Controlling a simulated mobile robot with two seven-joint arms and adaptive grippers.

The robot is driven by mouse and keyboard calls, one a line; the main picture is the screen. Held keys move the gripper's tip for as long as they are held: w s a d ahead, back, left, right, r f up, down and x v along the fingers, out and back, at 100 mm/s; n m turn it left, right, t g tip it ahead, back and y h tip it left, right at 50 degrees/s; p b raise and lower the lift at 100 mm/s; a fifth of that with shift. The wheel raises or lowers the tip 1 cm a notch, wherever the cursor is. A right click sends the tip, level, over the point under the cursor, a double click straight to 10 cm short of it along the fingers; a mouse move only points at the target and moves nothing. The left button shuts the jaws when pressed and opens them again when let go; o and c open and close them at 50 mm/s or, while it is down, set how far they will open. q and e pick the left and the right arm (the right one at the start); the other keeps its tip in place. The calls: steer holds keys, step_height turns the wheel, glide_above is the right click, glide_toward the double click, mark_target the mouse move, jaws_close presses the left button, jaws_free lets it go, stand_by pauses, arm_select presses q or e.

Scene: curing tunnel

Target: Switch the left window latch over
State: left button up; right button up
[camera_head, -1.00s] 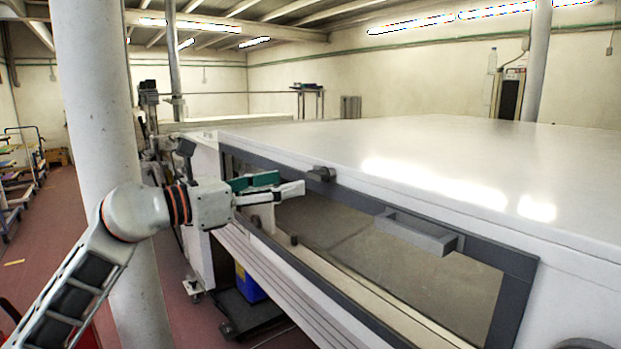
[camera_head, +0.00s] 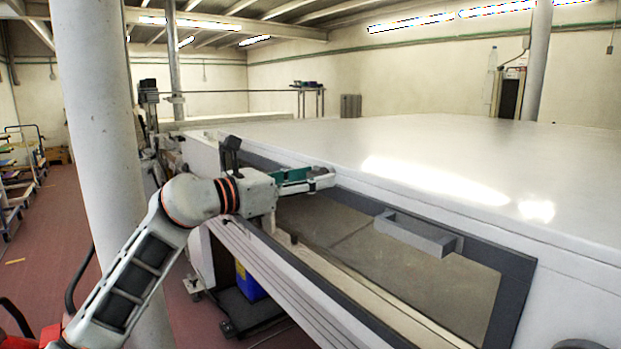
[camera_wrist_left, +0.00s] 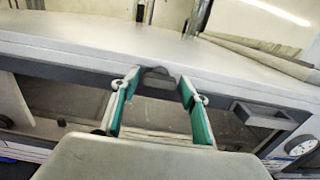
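The left window latch (camera_wrist_left: 157,76) is a small dark grey knob at the top edge of the window frame. In the left wrist view it lies between and just beyond the fingertips. My left gripper (camera_wrist_left: 160,90) is open, with one green-padded finger on each side of the latch. In the head view the left gripper (camera_head: 322,181) reaches the upper left of the window, and its fingers partly hide the latch (camera_head: 319,170). I cannot tell whether a finger touches it. My right gripper is not in view.
The window's dark grey frame (camera_head: 515,262) is set in the white tunnel housing (camera_head: 420,145). A grey box-shaped handle (camera_head: 415,233) sticks out from the frame's top edge, right of the latch. A white column (camera_head: 95,110) stands close to my left arm.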

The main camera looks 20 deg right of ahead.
arm_select(q)
steer(key=c, duration=0.6)
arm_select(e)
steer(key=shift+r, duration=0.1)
